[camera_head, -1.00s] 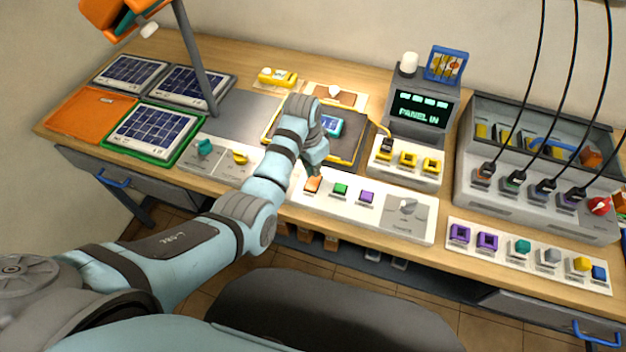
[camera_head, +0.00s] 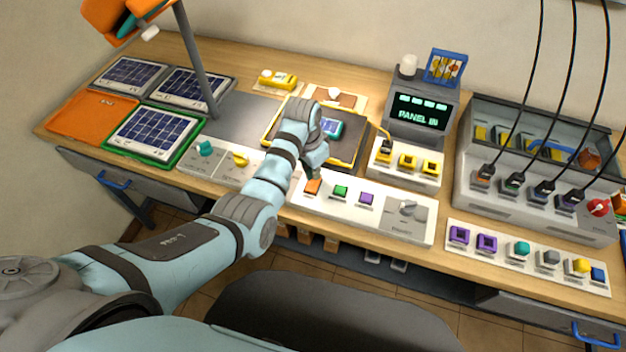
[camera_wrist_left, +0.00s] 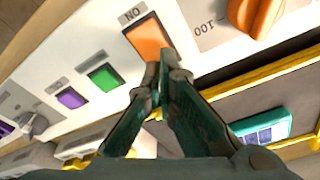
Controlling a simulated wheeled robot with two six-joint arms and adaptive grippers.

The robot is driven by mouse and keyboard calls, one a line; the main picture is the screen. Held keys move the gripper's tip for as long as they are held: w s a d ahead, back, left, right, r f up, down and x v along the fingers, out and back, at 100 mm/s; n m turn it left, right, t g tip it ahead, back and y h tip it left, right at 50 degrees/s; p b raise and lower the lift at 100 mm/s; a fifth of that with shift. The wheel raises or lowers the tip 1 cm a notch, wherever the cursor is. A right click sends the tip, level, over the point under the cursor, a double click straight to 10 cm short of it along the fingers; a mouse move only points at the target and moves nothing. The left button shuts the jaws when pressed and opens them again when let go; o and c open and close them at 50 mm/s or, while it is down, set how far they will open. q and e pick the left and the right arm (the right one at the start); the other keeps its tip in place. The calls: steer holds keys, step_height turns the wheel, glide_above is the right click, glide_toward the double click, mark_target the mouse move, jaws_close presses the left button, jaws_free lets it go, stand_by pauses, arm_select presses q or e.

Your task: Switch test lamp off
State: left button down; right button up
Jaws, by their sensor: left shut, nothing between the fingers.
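An orange square button (camera_head: 313,187) sits at the left part of the white control panel (camera_head: 385,221). In the left wrist view the orange button (camera_wrist_left: 148,40) has a label beside it that appears to read ON, seen upside down. My left gripper (camera_head: 316,173) is over the panel, just behind the orange button. In the left wrist view the left gripper (camera_wrist_left: 162,72) is shut and empty, its tips close to the button's edge; I cannot tell whether they touch. An orange-headed lamp (camera_head: 124,17) stands on a grey post at the upper left. My right gripper is not in view.
A green button (camera_head: 340,191), a purple button (camera_head: 366,198) and a grey knob (camera_head: 407,208) are farther right on the panel. A dark mat with a yellow edge (camera_head: 346,161) lies behind. A display (camera_head: 420,115) reads PANEL IN. Solar panels (camera_head: 152,131) lie at left.

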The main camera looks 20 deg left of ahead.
arm_select(q)
step_height(320, 180, up, 2)
steer(key=shift+w+r+p, duration=0.1)
steer(key=shift+p, duration=0.45)
steer(key=shift+r+b, duration=0.25)
steer(key=shift+b, duration=0.05)
steer(key=shift+r, duration=1.75)
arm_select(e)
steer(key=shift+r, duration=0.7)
